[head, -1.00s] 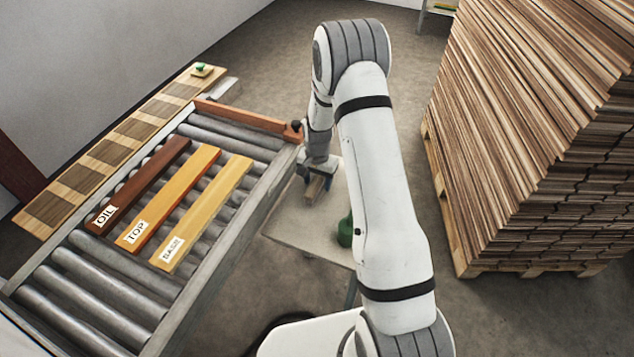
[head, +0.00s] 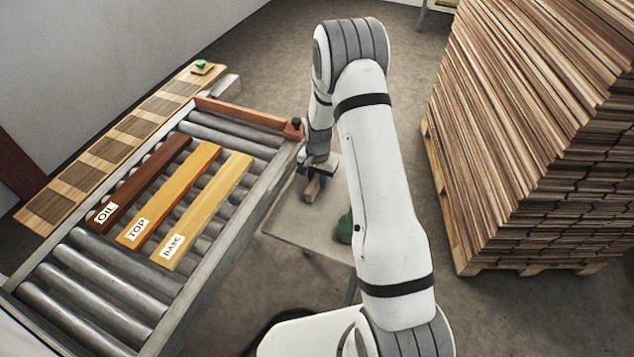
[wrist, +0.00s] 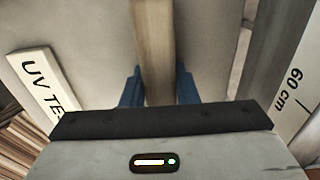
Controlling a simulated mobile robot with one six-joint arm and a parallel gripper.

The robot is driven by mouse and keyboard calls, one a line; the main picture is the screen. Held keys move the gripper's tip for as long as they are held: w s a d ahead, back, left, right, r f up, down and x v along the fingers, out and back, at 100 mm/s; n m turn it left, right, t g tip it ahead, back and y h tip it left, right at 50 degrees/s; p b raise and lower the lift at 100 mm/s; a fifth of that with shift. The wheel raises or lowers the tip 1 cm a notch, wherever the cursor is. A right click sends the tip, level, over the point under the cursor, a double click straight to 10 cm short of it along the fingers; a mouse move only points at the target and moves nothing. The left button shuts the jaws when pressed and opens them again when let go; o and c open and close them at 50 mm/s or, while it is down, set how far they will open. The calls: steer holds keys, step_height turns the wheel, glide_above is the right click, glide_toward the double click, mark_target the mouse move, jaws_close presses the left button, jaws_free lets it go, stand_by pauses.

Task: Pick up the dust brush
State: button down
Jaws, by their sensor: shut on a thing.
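The dust brush (head: 313,188) shows as a small wooden piece below my gripper (head: 316,172), over the small side table. In the wrist view its light wooden handle (wrist: 154,48) runs between the two blue fingers of my gripper (wrist: 159,86). My gripper is shut on the handle, with one finger on each side. The bristles cannot be made out in either view. I cannot tell whether the brush still touches the table.
The side table (head: 300,222) carries a green object (head: 345,228). To its left, the roller conveyor (head: 95,293) bears boards labelled OIL (head: 140,185), TOP (head: 180,190) and BASE (head: 210,205). A tall wood stack (head: 540,130) stands on a pallet at right.

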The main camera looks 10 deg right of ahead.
mark_target(318, 176)
step_height(318, 176, up, 10)
steer(key=shift+r+b, duration=0.1)
steer(key=shift+b, duration=1.1)
